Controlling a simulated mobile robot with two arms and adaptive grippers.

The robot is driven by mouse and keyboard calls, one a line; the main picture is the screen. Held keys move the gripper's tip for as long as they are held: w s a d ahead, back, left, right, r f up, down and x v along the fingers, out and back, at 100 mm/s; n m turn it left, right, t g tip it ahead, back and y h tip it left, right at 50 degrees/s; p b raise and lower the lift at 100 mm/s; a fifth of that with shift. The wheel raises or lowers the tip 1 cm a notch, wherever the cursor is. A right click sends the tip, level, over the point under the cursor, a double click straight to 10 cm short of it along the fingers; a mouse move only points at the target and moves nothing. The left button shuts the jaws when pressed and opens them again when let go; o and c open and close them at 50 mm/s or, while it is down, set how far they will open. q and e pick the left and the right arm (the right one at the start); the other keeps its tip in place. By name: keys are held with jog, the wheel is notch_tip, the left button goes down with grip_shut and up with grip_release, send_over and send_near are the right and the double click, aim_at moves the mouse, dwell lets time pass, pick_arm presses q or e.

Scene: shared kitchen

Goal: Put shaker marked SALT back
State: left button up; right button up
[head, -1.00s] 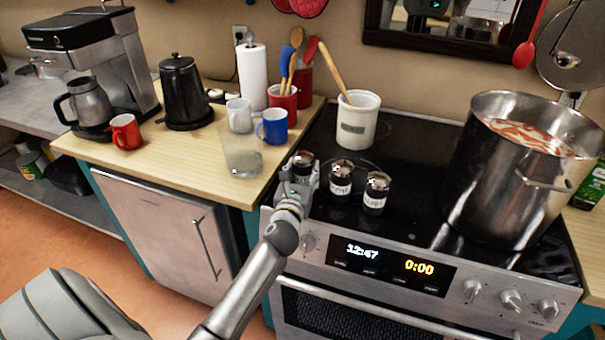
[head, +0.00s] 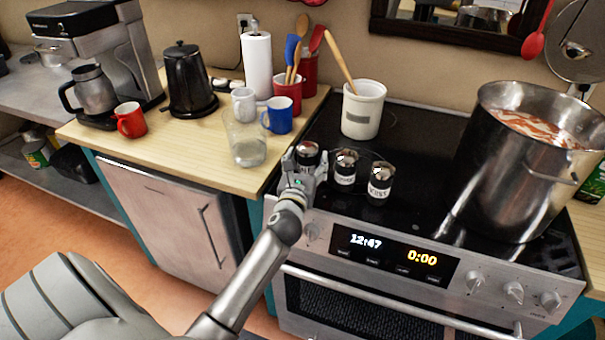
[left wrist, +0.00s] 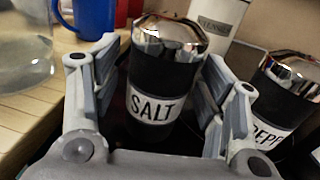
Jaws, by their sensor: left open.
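The shaker marked SALT (left wrist: 152,107) stands upright with a shiny metal cap and a dark body in the left wrist view. In the head view this shaker (head: 308,154) is at the front left of the black stovetop (head: 412,165). My left gripper (head: 305,166) is open, with one finger on each side of it. In the left wrist view the shaker stands between the open fingers of the gripper (left wrist: 163,75), with a gap visible at the right finger. Its base is hidden. My right gripper is not in view.
A shaker (head: 346,167) with a label starting PEPP (left wrist: 272,135) stands just right of the gripper. A clear glass (head: 246,143) and blue mug (head: 278,116) stand on the wooden counter. A big pot (head: 522,165) fills the stove's right.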

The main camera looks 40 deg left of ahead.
pick_arm(q)
jog(key=b+v, duration=0.1)
jog(key=v, duration=1.1)
